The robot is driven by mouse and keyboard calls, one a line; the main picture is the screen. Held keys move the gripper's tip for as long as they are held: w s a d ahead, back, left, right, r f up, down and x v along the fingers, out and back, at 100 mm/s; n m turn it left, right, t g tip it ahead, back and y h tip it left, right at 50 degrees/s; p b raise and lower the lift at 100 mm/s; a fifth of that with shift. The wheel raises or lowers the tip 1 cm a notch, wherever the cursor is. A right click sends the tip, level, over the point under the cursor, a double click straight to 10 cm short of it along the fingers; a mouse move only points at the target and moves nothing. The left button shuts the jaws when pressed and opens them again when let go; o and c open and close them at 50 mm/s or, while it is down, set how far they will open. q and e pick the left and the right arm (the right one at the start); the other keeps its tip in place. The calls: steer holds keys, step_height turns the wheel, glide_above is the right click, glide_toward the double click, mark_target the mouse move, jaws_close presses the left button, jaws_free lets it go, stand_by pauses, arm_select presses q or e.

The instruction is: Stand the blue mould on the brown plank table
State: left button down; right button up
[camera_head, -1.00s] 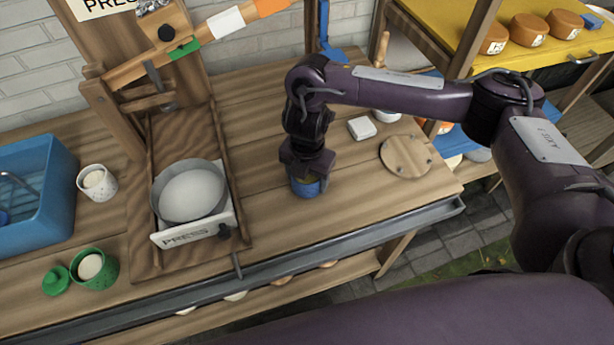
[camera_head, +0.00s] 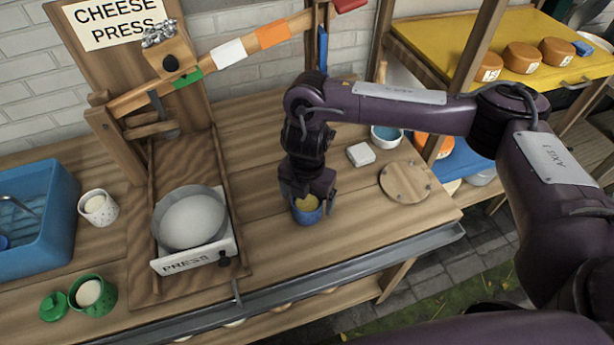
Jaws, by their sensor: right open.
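The blue mould (camera_head: 308,215) stands upright on the brown plank table (camera_head: 345,215), right of the cheese press, with a yellowish filling showing at its top. My right gripper (camera_head: 308,200) is directly over the mould, pointing down, with its fingers apart at the rim. The gripper hides part of the mould's top, so I cannot tell whether a finger touches it. My left gripper is not in view.
The cheese press with a grey pan (camera_head: 190,220) stands left of the mould. A round wooden board (camera_head: 405,181), a white block (camera_head: 361,154) and a blue-filled bowl (camera_head: 386,136) lie to the right. A green cup (camera_head: 93,295), a speckled cup (camera_head: 98,208) and a blue basin (camera_head: 38,220) are at the left.

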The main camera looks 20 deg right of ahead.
step_height(320, 180, up, 9)
steer(key=shift+p, duration=0.3)
steer(key=shift+s, duration=0.1)
stand_by(0.4)
